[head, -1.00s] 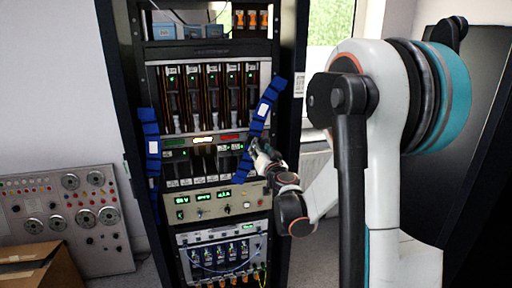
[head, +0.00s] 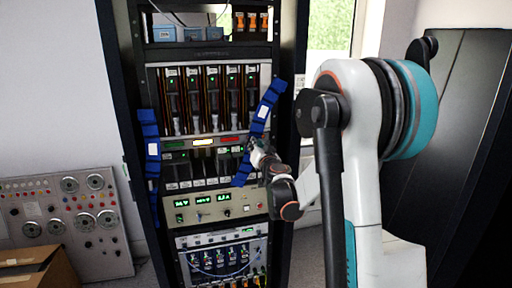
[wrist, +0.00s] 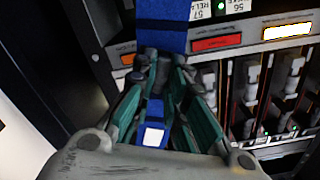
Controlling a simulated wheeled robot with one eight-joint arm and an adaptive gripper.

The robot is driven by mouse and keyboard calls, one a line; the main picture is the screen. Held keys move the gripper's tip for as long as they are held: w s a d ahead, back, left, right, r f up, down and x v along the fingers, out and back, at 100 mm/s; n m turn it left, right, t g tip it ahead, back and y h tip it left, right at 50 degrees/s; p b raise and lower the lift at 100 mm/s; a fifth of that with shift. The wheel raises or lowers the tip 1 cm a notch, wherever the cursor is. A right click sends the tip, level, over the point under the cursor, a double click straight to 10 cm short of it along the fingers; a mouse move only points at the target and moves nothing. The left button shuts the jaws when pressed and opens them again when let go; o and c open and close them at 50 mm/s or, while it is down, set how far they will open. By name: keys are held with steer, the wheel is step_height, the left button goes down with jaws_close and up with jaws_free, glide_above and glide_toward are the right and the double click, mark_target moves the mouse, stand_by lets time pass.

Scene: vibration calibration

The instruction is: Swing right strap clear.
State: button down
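The right strap (head: 267,101) is a blue band with a white label, slanting down and left across the right part of the rack front. The left strap (head: 151,130) hangs nearly upright along the rack's left side. My gripper (head: 252,147) is at the lower half of the right strap. In the wrist view the fingertips (wrist: 162,62) are close together with the blue strap (wrist: 160,35) running between them. A lower piece with a white label shows between the fingers. The fingers hide part of the strap.
The rack (head: 287,200) holds several modules, a panel with green displays (head: 200,205) and cables low down. A grey panel with dials (head: 60,215) and a cardboard box (head: 35,268) stand left. A dark cabinet (head: 455,120) stands right.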

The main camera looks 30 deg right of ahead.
steer(key=s+d+f+n+b, duration=0.1)
steer(key=d+n, duration=0.3)
steer(key=d, duration=0.4)
steer(key=shift+s+d+f+n, duration=0.4)
steer(key=shift+s+f, duration=0.2)
steer(key=shift+s, duration=0.3)
steer(key=c, duration=1.6)
jaws_free()
steer(key=v, duration=1.2)
steer(key=shift+c, duration=0.5)
